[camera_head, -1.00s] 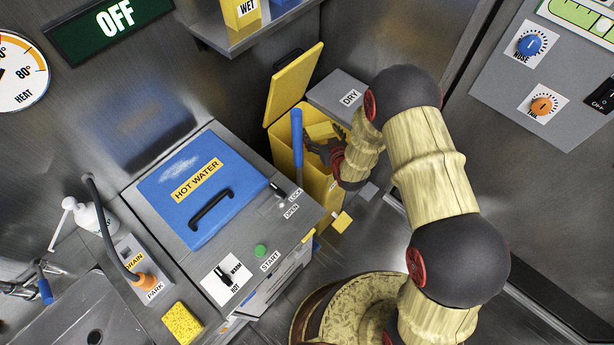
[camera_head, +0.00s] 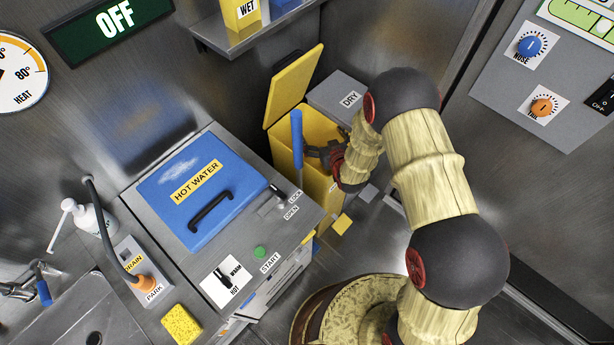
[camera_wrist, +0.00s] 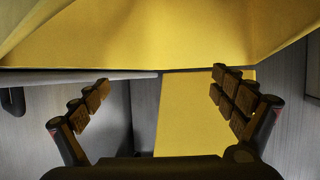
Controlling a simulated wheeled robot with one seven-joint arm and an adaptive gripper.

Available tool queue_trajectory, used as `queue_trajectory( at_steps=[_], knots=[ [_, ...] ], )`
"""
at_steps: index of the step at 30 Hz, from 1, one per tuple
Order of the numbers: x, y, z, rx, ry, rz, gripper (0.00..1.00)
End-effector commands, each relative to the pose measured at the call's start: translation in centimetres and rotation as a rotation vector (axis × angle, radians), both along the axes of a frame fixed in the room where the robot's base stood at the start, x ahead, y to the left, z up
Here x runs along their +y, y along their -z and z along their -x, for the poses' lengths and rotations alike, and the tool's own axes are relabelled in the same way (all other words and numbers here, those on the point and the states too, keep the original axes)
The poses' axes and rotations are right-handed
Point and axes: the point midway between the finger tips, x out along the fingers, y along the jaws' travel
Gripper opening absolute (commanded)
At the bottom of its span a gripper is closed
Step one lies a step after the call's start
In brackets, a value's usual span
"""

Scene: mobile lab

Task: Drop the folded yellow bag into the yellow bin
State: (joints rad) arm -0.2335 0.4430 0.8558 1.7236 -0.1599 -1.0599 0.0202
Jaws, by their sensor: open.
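The yellow bin (camera_head: 316,185) stands behind the hot water unit with its yellow lid (camera_head: 294,86) raised. My gripper (camera_head: 314,151) is at the bin's open mouth, its fingers apart. In the wrist view my gripper (camera_wrist: 160,80) shows both fingers spread with nothing held between them. Yellow surfaces fill the top of that view and a strip between the fingers; I cannot tell for certain which part of the bin they belong to. The folded yellow bag is not distinguishable now; the bin's lower inside is hidden.
A grey DRY box (camera_head: 337,92) is behind the bin. A small yellow piece (camera_head: 342,223) sits low beside the bin.

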Motion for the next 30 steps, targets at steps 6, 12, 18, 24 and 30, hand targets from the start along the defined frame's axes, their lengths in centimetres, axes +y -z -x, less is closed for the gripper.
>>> queue_trajectory(
  at_steps=[6,12,18,24,30],
  knots=[
    [-0.4,-0.5,0.9,-0.001,0.000,0.000,0.96],
    [-1.7,-1.8,3.9,0.000,0.002,0.000,0.96],
    [-2.9,-3.3,7.2,0.000,0.000,-0.001,0.96],
    [-3.9,-4.3,9.4,-0.001,0.001,-0.001,0.96],
    [-4.2,-4.6,10.3,0.000,0.000,0.000,0.96]
  ],
)
